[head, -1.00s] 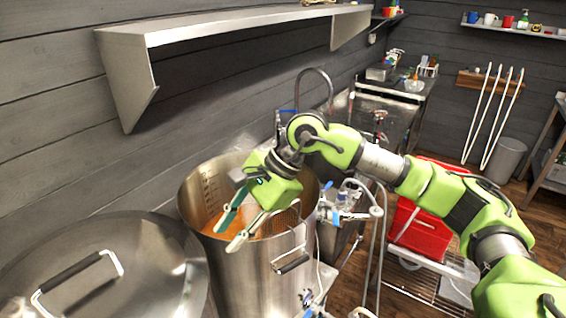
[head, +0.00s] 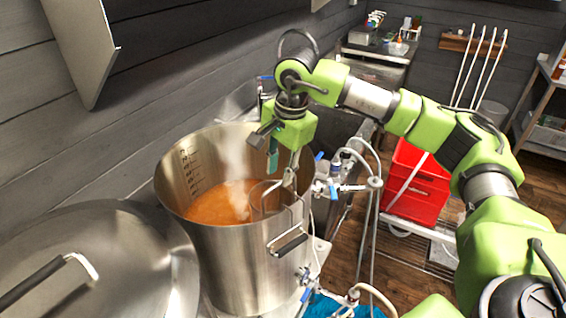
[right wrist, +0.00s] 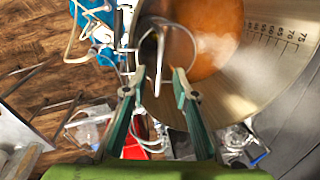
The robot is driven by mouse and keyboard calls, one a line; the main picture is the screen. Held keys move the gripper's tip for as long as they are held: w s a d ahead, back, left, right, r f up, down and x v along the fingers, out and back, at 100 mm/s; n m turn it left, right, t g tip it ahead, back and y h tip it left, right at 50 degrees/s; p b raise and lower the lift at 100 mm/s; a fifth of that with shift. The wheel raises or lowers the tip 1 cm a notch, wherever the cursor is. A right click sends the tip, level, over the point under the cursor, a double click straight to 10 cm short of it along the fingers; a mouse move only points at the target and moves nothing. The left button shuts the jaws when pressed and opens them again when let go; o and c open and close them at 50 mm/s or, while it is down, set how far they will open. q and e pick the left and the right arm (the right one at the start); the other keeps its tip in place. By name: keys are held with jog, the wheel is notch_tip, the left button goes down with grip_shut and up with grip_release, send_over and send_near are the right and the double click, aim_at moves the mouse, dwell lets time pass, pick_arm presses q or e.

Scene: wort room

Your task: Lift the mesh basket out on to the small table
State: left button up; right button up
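The mesh basket (head: 262,197) hangs inside the tall steel pot (head: 225,255), near its right wall, partly down in the orange liquid. Its wire handle (right wrist: 160,58) rises toward the gripper in the right wrist view. My right gripper (head: 284,163) points down over the pot's right rim, above the basket. In the right wrist view its fingers (right wrist: 154,86) stand apart, with the handle's end near the gap between them; I cannot tell whether they touch it. I cannot pick out the small table with certainty. My left gripper is not in view.
A large steel lid (head: 110,262) lies left of the pot. Hoses and blue-handled valves (head: 345,187) crowd the pot's right side. A red crate (head: 415,185) sits beyond them on a low rack. A blue cloth (head: 340,305) lies at the bottom. Steam rises from the liquid.

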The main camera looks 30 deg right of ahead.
aim_at(278, 183)
jog(key=f, duration=0.1)
jog(key=f+b, duration=0.1)
jog(key=f, duration=0.2)
jog(key=shift+w+a+f+b, duration=0.1)
jog(key=shift+w+f+b, duration=0.1)
jog(key=shift+w+b, duration=0.15)
jog(key=shift+f, duration=0.25)
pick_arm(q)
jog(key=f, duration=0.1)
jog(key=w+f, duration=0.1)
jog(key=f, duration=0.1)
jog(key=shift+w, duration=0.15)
pick_arm(e)
jog(key=shift+w+f, duration=0.1)
jog(key=shift+f, duration=0.15)
jog(key=c, duration=0.8)
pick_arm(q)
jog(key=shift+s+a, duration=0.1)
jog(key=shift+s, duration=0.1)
pick_arm(e)
jog(key=shift+o, duration=0.4)
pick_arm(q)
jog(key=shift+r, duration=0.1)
pick_arm(e)
jog(key=shift+r, duration=0.15)
grip_shut()
